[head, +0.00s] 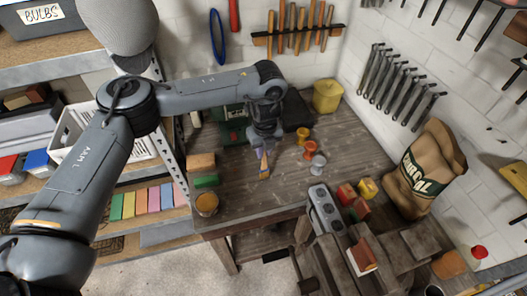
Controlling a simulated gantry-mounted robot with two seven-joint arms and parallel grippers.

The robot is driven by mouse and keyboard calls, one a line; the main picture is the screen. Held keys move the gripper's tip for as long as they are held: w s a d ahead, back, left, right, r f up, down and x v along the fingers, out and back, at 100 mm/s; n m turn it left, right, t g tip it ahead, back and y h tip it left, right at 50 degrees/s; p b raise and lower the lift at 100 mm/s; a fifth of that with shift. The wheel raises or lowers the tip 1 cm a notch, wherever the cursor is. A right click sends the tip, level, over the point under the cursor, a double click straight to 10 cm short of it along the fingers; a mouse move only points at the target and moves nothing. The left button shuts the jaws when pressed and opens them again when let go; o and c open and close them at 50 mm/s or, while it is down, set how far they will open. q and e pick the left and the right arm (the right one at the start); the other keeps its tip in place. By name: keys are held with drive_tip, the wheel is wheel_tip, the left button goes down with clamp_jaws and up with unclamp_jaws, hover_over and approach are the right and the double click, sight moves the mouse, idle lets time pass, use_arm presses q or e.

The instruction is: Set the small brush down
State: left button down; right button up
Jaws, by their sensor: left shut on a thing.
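My left gripper (264,146) reaches down over the wooden workbench (240,203) from the left. It is shut on the small brush (264,165), a narrow thing with an orange-yellow part showing below the fingers. The brush hangs upright or nearly so, its lower end close to the bench top. I cannot tell whether it touches the wood. The upper part of the brush is hidden by the fingers. My right gripper is not in view.
A green block (206,181) and an amber jar (207,204) are to the left. Bare wood lies in front of the brush.

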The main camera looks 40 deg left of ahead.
use_arm(q)
drive_tip(key=shift+f, duration=0.3)
drive_tip(key=shift+f, duration=0.15)
drive_tip(key=c, duration=1.1)
unclamp_jaws()
drive_tip(key=r, duration=0.4)
drive_tip(key=r+p, duration=0.1)
drive_tip(key=r, duration=0.3)
drive_tip(key=d+r, duration=0.1)
drive_tip(key=r, duration=0.3)
drive_tip(key=shift+s+r+p, duration=0.15)
drive_tip(key=shift+s+p, duration=0.05)
drive_tip(key=shift+p, duration=0.2)
